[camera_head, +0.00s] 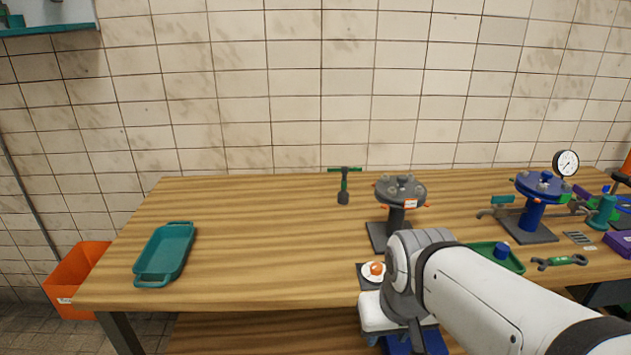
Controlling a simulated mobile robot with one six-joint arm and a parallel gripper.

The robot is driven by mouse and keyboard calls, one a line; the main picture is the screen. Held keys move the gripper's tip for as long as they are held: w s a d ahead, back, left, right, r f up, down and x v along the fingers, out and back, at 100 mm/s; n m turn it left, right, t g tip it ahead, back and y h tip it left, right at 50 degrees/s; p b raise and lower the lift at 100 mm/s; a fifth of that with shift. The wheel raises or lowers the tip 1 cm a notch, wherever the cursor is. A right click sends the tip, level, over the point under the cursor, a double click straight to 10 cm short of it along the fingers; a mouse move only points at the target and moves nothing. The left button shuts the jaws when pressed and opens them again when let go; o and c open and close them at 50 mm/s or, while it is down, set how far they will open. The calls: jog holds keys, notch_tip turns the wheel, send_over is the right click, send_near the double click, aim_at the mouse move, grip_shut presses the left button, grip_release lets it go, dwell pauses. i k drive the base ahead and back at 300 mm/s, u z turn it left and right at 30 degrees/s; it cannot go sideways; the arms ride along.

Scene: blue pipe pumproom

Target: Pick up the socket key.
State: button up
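A grey flanged stand (398,190) is close right of the key. A small dark plate with an orange ball (376,268) is at the front edge. A teal tray (166,253) lies left. A blue flanged stand (538,200) stands right. The bench's left-middle (260,245) is clear.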

aim_at(343, 195)
jog(key=z, duration=0.15)
jog(key=i, duration=0.9)
jog(key=u, duration=0.05)
